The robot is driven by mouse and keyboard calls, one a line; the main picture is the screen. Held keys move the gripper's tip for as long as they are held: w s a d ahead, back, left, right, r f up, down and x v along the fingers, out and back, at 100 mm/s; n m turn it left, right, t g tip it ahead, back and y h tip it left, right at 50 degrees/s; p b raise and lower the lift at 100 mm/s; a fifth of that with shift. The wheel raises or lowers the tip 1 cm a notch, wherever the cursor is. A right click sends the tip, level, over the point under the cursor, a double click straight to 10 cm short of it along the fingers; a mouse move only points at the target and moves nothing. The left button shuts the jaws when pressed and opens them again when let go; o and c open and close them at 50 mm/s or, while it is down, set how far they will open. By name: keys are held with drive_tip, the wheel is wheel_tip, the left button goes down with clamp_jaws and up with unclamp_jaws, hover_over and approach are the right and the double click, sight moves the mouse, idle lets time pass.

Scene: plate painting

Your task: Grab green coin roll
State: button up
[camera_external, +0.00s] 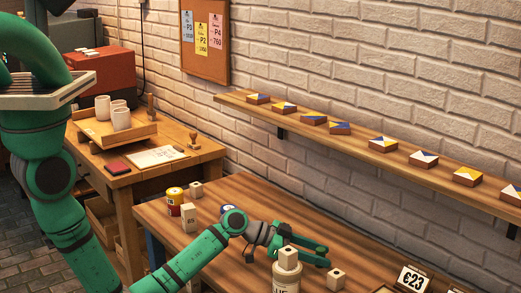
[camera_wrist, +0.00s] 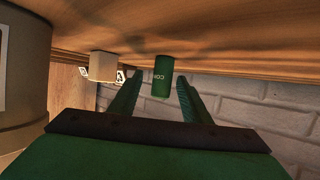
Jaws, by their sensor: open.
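The green coin roll (camera_wrist: 162,75) shows in the wrist view, upside down, with pale lettering on its side. It is on the wooden table (camera_wrist: 225,45), in line with the gap between my fingers. My gripper (camera_wrist: 160,80) is open, with one finger to each side of the roll in the picture; I cannot tell how far the roll is beyond the tips. In the external view my gripper (camera_external: 328,256) is low over the table, fingers pointing right. I cannot make out the roll there.
A wooden cube (camera_external: 336,279) lies near the fingertips. A yellow-and-red can (camera_external: 175,200) and pale blocks stand farther left. The brick wall with a tile shelf (camera_external: 350,140) is behind.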

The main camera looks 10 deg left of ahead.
sight(332, 266)
drive_tip(key=shift+x, duration=2.2)
drive_tip(key=shift+w+r, duration=0.1)
clamp_jaws()
drive_tip(key=shift+r, duration=0.1)
